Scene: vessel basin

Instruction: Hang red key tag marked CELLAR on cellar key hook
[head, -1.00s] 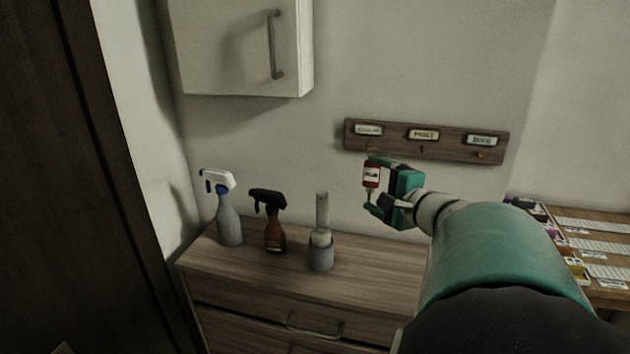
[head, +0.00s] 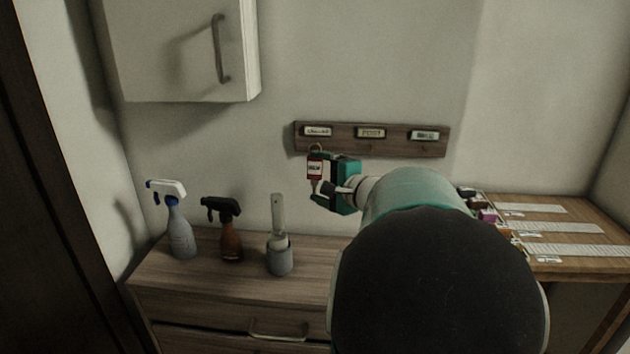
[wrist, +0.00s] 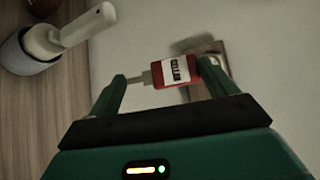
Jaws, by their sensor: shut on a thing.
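The red key tag (head: 315,168) has a white label, and CELLAR reads on it in the wrist view (wrist: 177,71). My gripper (head: 318,178) is shut on the tag, one finger at each end of it. The tag hangs roughly upright in the head view, with a ring (head: 316,148) at its top. It is just below the left label (head: 317,131) of the wooden key board (head: 401,148). The cellar hook itself cannot be made out, and I cannot tell whether the ring touches it.
Two spray bottles (head: 178,228) (head: 231,240) and a grey holder with a brush-like handle (head: 279,258) stand on the dresser (head: 190,277) below. A wall cabinet (head: 180,50) is at upper left. A desk with papers (head: 570,228) is at right.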

